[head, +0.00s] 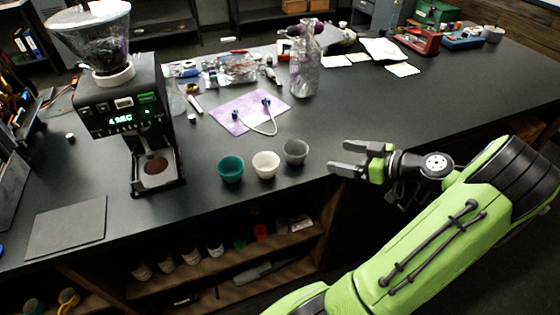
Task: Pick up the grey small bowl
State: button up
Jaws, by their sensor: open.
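The grey small bowl (295,152) stands upright on the dark counter, the rightmost of three small bowls in a row. A white bowl (266,165) is just to its left, and a teal bowl (231,170) is further left. My gripper (338,157) is open and empty, to the right of the grey bowl and apart from it. Its two fingers point left towards the bowl. The inside of the grey bowl is too small to make out clearly.
A coffee grinder (125,115) stands at the left. A purple cloth (250,110) with a cable lies behind the bowls, near a glass bottle (304,70). A grey mat (66,227) lies front left. The counter (400,115) is clear behind my gripper. Shelves with cups are below.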

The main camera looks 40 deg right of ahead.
aim_at(287, 147)
jog(key=x, duration=0.5)
jog(key=b+x, duration=0.1)
jog(key=x, duration=0.9)
jog(key=shift+w+a+r, duration=0.1)
jog(key=shift+a, duration=0.3)
jog(key=c, duration=0.8)
jog(key=shift+r, duration=0.15)
